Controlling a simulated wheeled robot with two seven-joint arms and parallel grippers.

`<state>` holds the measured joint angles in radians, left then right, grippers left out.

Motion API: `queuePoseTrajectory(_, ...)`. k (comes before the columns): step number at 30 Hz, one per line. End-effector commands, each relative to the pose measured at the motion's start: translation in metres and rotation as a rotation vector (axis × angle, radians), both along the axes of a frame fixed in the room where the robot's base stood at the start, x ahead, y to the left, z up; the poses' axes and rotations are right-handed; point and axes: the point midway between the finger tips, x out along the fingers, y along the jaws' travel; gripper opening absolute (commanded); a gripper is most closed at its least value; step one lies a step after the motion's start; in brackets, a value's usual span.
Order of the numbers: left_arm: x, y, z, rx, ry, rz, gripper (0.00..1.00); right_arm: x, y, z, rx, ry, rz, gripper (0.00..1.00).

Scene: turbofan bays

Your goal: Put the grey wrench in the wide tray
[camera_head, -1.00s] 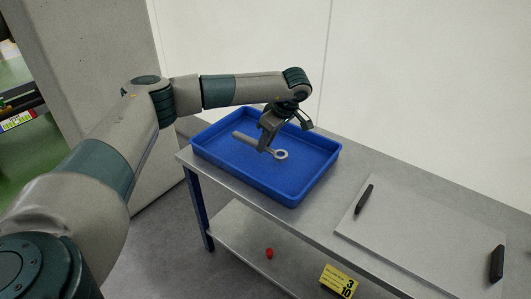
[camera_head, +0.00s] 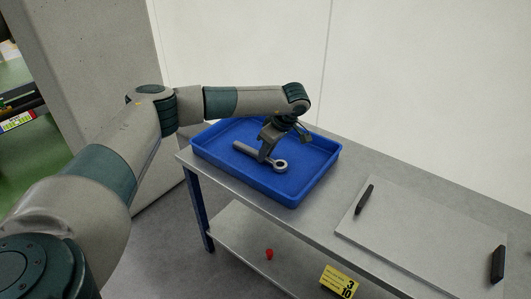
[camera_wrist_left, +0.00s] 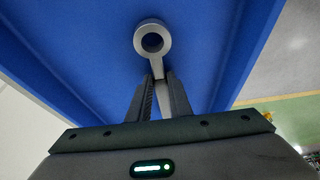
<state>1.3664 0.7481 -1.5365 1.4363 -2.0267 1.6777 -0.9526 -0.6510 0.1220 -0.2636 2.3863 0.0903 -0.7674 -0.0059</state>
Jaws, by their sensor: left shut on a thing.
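The grey wrench (camera_head: 245,149) has a ring end and a straight handle. My left gripper (camera_head: 264,156) is shut on it around the middle of the handle. The wrench is inside the outline of the wide blue tray (camera_head: 318,178), low over its floor; I cannot tell whether it touches the floor. In the left wrist view the ring end of the wrench (camera_wrist_left: 152,40) sticks out beyond the fingertips (camera_wrist_left: 160,85), with the blue tray floor (camera_wrist_left: 85,50) behind it. My right gripper is not in view.
The tray stands on a grey metal bench (camera_head: 330,213). A pale flat panel with black handles (camera_head: 420,225) lies to its right. On the lower shelf are a small red object (camera_head: 269,254) and a yellow label (camera_head: 339,281). A wall rises behind the bench.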

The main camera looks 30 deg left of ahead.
Motion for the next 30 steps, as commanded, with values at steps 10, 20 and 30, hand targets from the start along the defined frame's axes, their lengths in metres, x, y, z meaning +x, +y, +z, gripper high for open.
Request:
queuePoseTrajectory(10, 0.000, 0.000, 0.000, 0.000, 0.000, 0.001, 0.37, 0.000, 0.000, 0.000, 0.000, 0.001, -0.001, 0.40)
queuePoseTrajectory(20, 0.000, -0.004, 0.010, -0.001, -0.002, -0.001, 0.37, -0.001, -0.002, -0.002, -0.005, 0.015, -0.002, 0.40)
queuePoseTrajectory(30, -0.001, -0.024, 0.059, -0.001, -0.003, -0.001, 0.37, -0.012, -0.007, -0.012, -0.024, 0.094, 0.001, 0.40)
